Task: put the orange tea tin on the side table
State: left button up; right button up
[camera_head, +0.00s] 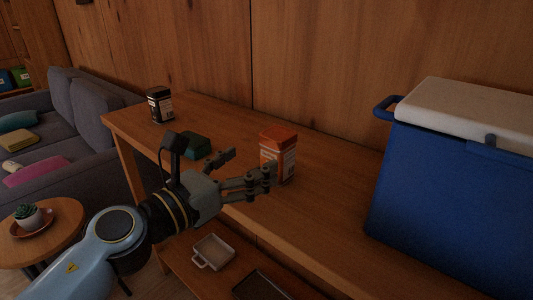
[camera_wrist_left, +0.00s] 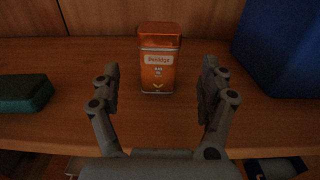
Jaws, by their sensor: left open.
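The orange tea tin (camera_head: 279,148) stands upright on the long wooden console table (camera_head: 325,217) against the wall. My left gripper (camera_head: 251,168) is open just in front of the tin, with its fingers pointing toward it. In the left wrist view the tin (camera_wrist_left: 159,60) stands between and beyond the two open fingertips (camera_wrist_left: 160,78), apart from both. The round wooden side table (camera_head: 68,232) is at the lower left by the sofa. My right gripper is not in view.
A potted succulent (camera_head: 29,216) on a saucer sits on the side table, leaving its right part bare. A black tin (camera_head: 160,104) and a green object (camera_head: 195,146) are on the console table. A blue cooler (camera_head: 450,190) stands at right. A tray (camera_head: 213,251) lies on the lower shelf.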

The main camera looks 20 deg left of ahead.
pick_arm(q)
jog(key=shift+v, duration=1.5)
